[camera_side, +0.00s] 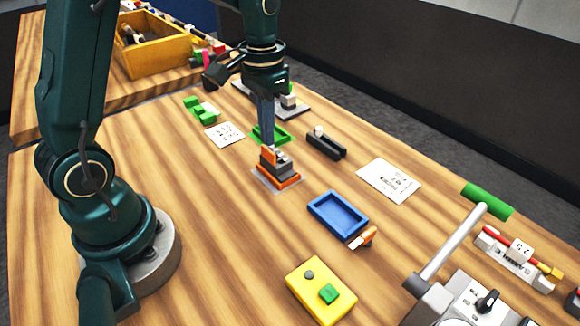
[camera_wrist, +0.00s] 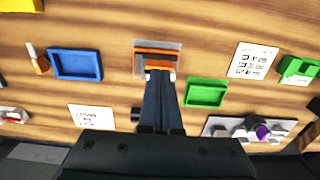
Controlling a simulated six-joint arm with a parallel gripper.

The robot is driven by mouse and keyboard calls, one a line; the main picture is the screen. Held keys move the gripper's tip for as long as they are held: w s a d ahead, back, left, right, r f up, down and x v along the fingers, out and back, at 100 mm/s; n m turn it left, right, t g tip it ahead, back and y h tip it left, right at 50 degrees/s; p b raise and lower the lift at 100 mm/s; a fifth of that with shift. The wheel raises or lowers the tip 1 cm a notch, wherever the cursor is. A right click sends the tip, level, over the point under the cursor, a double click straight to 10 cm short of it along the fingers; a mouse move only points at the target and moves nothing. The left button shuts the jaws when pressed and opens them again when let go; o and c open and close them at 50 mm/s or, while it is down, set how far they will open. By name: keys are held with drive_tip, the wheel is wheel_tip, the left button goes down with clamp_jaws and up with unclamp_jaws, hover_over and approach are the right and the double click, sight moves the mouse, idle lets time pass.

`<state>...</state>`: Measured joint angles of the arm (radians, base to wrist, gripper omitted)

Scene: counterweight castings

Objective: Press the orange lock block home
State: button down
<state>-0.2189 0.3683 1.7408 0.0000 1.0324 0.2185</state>
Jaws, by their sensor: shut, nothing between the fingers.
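The orange lock block (camera_side: 268,157) shows in the side view as a small upright orange piece on a stepped grey casting (camera_side: 281,168). The casting sits on an orange base (camera_side: 283,184) over a thin grey plate. My gripper (camera_side: 268,143) is shut and points down, its fingertips right at the top of this stack. In the wrist view my shut gripper (camera_wrist: 160,72) reaches the orange and grey stack (camera_wrist: 155,55) and covers part of it. I cannot tell whether the tips touch the lock block.
A green tray (camera_side: 282,137) lies just behind the stack, and a blue tray (camera_side: 338,215) lies in front to the right. A black block (camera_side: 326,144) stands to the right. A yellow box (camera_side: 321,290) is nearer the camera. Bare wood lies left of the stack.

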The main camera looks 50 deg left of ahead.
drive_tip(key=shift+f, duration=1.15)
idle(0.4)
drive_tip(key=shift+r, duration=3.55)
drive_tip(key=shift+d+r, duration=0.15)
drive_tip(key=shift+r, duration=0.05)
wheel_tip(320, 180, up, 4)
drive_tip(key=t, duration=0.2)
hover_over(269, 150)
drive_tip(key=s+d, duration=0.2)
drive_tip(key=s+d+f+t, duration=0.2)
drive_tip(key=s+d+t, duration=0.1)
drive_tip(key=s, duration=0.7)
drive_tip(key=shift+s+d+t, duration=0.3)
drive_tip(key=shift+d, duration=0.2)
